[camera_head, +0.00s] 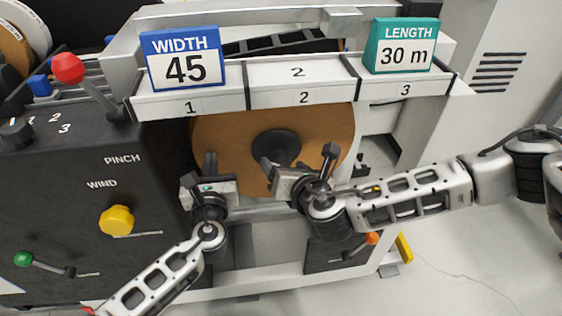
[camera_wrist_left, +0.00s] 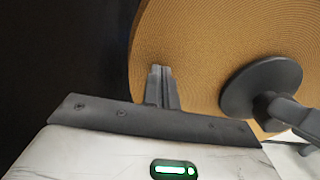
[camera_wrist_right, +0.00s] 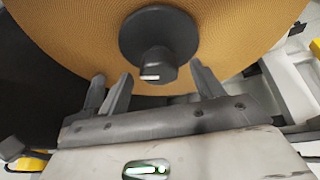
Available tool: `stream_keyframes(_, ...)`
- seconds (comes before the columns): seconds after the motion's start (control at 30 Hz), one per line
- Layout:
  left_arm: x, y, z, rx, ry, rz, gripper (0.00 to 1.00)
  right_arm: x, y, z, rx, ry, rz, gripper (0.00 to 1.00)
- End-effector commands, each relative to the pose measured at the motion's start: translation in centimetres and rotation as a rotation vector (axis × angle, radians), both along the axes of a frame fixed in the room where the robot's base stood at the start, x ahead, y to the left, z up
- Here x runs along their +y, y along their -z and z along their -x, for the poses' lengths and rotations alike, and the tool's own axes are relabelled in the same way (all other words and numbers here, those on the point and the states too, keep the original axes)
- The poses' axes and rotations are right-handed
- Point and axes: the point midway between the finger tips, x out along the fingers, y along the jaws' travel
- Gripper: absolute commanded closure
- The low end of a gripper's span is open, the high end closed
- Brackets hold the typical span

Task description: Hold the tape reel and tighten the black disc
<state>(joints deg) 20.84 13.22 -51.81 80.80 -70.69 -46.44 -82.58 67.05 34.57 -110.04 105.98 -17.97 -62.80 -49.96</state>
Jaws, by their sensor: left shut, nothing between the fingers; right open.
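The tape reel (camera_head: 225,135) is a large brown disc mounted upright below the label shelf. It also shows in the left wrist view (camera_wrist_left: 200,55) and the right wrist view (camera_wrist_right: 80,40). The black disc (camera_head: 275,146) sits at its centre, with a knob (camera_wrist_right: 158,65) sticking out in the right wrist view. My left gripper (camera_head: 210,162) is shut and empty, in front of the reel's lower left edge. I cannot tell whether it touches the reel. My right gripper (camera_wrist_right: 112,90) is open, just below and in front of the black disc, with nothing between its fingers.
A black panel (camera_head: 90,210) with a yellow knob (camera_head: 117,220), a red-topped lever (camera_head: 68,68) and a green-topped lever (camera_head: 24,259) stands at left. Above the reel, a white shelf (camera_head: 297,72) carries a blue WIDTH 45 sign (camera_head: 185,60) and a green LENGTH 30 m sign (camera_head: 405,47).

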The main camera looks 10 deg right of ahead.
Motion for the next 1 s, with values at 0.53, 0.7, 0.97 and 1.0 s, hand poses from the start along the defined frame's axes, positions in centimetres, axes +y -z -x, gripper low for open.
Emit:
stream_keyframes(0.53,0.1,-0.2,-0.2,-0.004,-0.002,0.001,1.0,0.6,1.0,-2.5,0.002,-0.001,-0.001,0.34)
stream_keyframes(0.7,0.1,-0.3,-0.2,-0.004,-0.002,0.002,1.0,0.6,1.0,-2.5,0.001,0.0,-0.002,0.75)
stream_keyframes(0.97,0.1,-0.3,-0.2,-0.005,-0.002,0.002,1.0,0.6,1.1,-2.4,0.003,0.0,-0.012,0.78)
stream_keyframes(1.0,0.1,-0.3,-0.2,-0.005,-0.002,0.002,1.0,0.6,1.1,-2.4,0.004,0.0,-0.02,0.78)
